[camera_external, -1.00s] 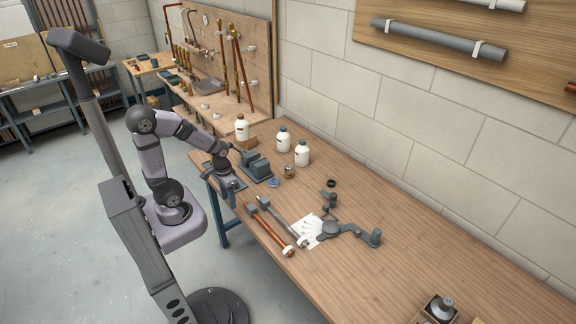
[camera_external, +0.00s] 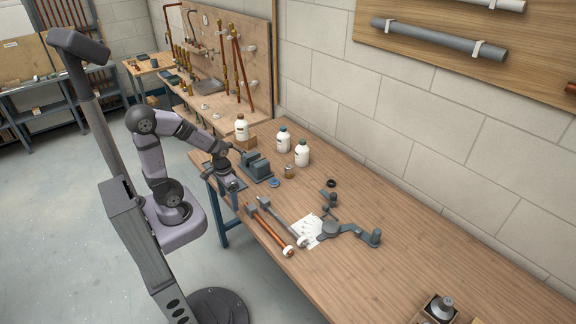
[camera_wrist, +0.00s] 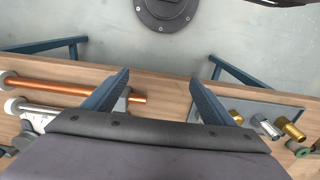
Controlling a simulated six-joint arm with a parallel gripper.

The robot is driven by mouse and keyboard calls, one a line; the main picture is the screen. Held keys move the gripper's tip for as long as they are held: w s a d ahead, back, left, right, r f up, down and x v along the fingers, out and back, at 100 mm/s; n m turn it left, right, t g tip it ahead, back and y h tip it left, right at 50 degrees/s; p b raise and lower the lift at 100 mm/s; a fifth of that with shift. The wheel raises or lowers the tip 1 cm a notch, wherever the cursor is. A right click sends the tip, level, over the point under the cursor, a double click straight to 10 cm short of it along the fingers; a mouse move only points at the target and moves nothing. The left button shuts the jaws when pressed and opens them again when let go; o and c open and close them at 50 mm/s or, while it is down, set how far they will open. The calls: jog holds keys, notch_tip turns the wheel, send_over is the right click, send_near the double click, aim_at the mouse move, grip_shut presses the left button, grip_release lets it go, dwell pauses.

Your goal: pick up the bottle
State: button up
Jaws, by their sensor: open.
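Three white bottles stand upright at the back of the workbench in the external view. One bottle (camera_external: 241,131) is on a small wooden block, another with a blue cap (camera_external: 284,143) is to its right, and the third (camera_external: 302,155) is further right and nearer. Which one the task means, I cannot tell. My gripper (camera_external: 231,187) is low over the bench's left front edge, in front of and apart from all three bottles. In the wrist view my gripper (camera_wrist: 161,82) has its two blue-grey fingers spread with nothing between them. No bottle shows in the wrist view.
A copper pipe (camera_external: 270,231) and a grey pipe lie to the right. Brass fittings (camera_wrist: 290,131) sit on a grey tray by the front edge. The bench's right part is mostly clear.

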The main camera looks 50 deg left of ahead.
jog(key=w+a+r+n+t+y+b, duration=0.1)
jog(key=w+a+r+t, duration=0.2)
jog(key=w+a, duration=0.55)
jog(key=w+a+r+t+y+b, duration=0.15)
jog(key=w+a+r+t, duration=0.25)
jog(key=w+a, duration=0.45)
jog(key=w+a+r+n+t+y, duration=0.1)
jog(key=w+a+r+t+y, duration=0.15)
jog(key=w+a, duration=0.6)
notch_tip(320, 180, up, 5)
jog(key=m+t+h+b, duration=0.2)
jog(key=t+h+b, duration=0.15)
jog(key=t, duration=0.45)
send_over(236, 126)
jog(key=w, duration=0.4)
jog(key=shift+s+f+p, duration=0.15)
jog(key=shift+s+p, duration=0.05)
jog(key=shift+p, duration=0.15)
jog(key=shift+s+a+t+h, duration=0.25)
jog(key=shift+s+h, duration=0.35)
jog(key=shift+h, duration=0.15)
jog(key=shift+f+p, duration=0.45)
jog(key=shift+f, duration=3.05)
jog(key=shift+w+p, duration=0.7)
jog(key=shift+w, duration=1.8)
